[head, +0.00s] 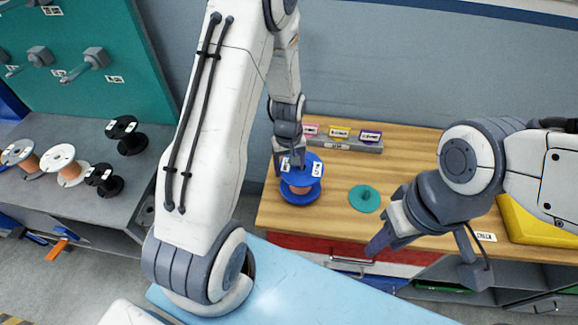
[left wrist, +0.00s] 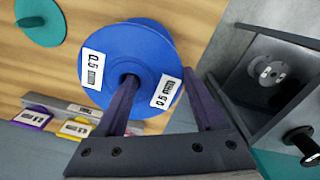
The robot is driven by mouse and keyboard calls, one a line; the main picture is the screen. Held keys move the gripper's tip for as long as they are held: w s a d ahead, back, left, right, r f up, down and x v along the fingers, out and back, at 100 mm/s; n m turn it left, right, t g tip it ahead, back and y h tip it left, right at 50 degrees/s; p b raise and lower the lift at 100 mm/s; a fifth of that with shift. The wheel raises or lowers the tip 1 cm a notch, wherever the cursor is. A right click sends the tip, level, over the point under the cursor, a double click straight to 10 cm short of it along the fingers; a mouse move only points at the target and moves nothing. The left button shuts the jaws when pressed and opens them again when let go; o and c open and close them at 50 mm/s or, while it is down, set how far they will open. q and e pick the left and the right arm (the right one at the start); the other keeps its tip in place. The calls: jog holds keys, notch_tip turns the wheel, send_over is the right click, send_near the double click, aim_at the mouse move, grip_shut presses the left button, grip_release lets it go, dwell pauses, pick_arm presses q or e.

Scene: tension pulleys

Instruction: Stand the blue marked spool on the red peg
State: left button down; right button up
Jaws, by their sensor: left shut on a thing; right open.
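The blue spool (head: 300,195) stands upright on the wooden table, with white "0.5" labels on its top flange and copper-coloured winding between its flanges. My left gripper (head: 288,165) is shut on its upper flange. In the left wrist view the blue spool (left wrist: 145,50) shows its top, with one finger of my left gripper (left wrist: 160,80) at the centre hole and the other outside the rim. No red peg is visible; what is under the spool is hidden. My right gripper (head: 425,258) is open and empty in front of the table's edge.
A teal disc with a short peg (head: 364,199) lies right of the spool. A grey rack (head: 345,145) with pink, yellow and purple labels stands behind. A yellow object (head: 540,232) is at the right. Several spools stand on the grey bench (head: 60,205) at left.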

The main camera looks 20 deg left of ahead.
pick_arm(q)
jog(key=shift+f, duration=0.2)
dwell(0.4)
jog(key=shift+f+b, duration=0.5)
jog(key=shift+f, duration=0.05)
dwell(0.3)
grip_release()
jog(key=shift+f, duration=0.1)
